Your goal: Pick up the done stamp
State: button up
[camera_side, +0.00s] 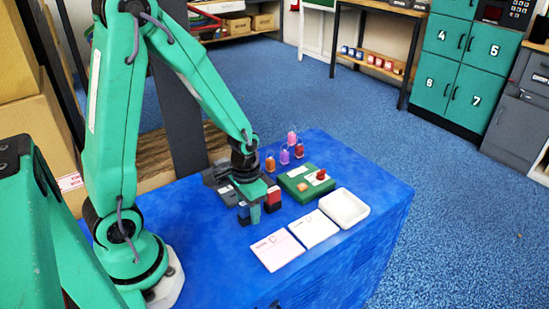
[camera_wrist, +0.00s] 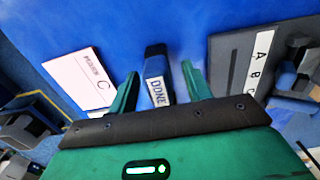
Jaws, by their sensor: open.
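The done stamp (camera_wrist: 155,65) is a dark blue block with a white label reading DONE in the wrist view. It lies between the two green fingers of my gripper (camera_wrist: 158,72), with a gap visible on each side. My gripper is open. In the side view my gripper (camera_side: 254,212) is low over the blue table, its fingers beside a small dark blue block (camera_side: 243,212) that looks like the same stamp. The fingers partly hide that area. A red and black block (camera_side: 273,199) stands just to the right.
A white card marked C (camera_wrist: 78,78) and a dark grey holder lettered A B C (camera_wrist: 216,72) flank the stamp. A second card (camera_side: 314,229), a white tray (camera_side: 357,211), a green box (camera_side: 291,186) and several small bottles (camera_side: 285,157) stand right or behind.

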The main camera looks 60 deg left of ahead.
grip_shut()
jog(key=shift+r, duration=0.15)
jog(key=shift+r, duration=2)
jog(key=s+d+r, duration=0.4)
jog(key=d+r, duration=0.2)
jog(key=d, duration=0.4)
jog(key=shift+s+d+r, duration=0.3)
jog(key=shift+s+r, duration=0.05)
jog(key=shift+s, duration=0.05)
